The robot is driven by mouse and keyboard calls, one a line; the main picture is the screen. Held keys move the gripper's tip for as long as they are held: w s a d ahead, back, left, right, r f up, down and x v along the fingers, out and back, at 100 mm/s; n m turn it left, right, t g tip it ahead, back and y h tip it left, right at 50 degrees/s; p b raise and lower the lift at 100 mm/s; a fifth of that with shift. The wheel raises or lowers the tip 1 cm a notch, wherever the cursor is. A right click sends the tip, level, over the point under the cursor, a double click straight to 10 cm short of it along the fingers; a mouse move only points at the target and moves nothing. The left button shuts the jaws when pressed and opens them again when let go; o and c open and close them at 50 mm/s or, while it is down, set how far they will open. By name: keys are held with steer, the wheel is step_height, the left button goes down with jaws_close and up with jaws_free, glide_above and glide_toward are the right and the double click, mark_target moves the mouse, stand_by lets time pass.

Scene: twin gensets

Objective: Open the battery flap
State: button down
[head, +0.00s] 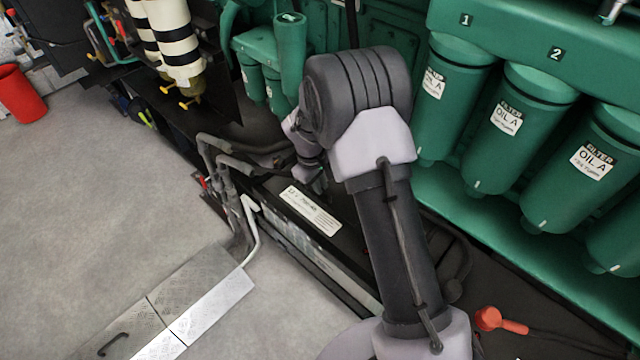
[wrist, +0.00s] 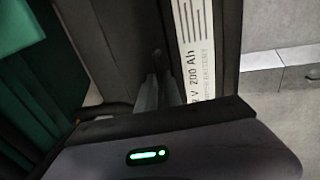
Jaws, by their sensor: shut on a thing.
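The battery flap (head: 345,228) is the dark top of a long low box beside the green engine, with a white label (head: 310,207) on it. In the wrist view the label (wrist: 195,60) reads "200 Ah", just right of my fingers. My gripper (head: 318,187) reaches down to the flap near the label's far end. In the wrist view my gripper (wrist: 157,88) is shut on a small dark part of the flap, mostly hidden between the fingers. The flap looks flat and closed. My arm hides part of the box in the head view.
Grey pipes (head: 225,165) stand close left of the box. Green oil filters (head: 510,125) line the engine at right. An orange-red handle (head: 488,318) lies low at right. Metal floor plates (head: 190,300) lie at lower left; open floor (head: 90,200) stretches left, with a red bucket (head: 22,92).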

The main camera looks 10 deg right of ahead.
mark_target(329, 190)
steer(key=r+p, duration=0.1)
steer(key=d+r+p, duration=0.1)
steer(key=p, duration=0.1)
steer(key=shift+w+d+r, duration=0.15)
steer(key=shift+w+r, duration=0.15)
steer(key=shift+w, duration=0.1)
steer(key=shift+w+d+r+p, duration=0.5)
steer(key=shift+d+r+p, duration=0.2)
steer(key=shift+d+p, duration=0.2)
steer(key=shift+w+d+r+p, duration=0.2)
steer(key=shift+w+d+p, duration=0.4)
steer(key=shift+d, duration=0.35)
steer(key=shift+w+d+r+p, duration=0.15)
steer(key=shift+w+d+p, duration=0.45)
steer(key=shift+d, duration=0.3)
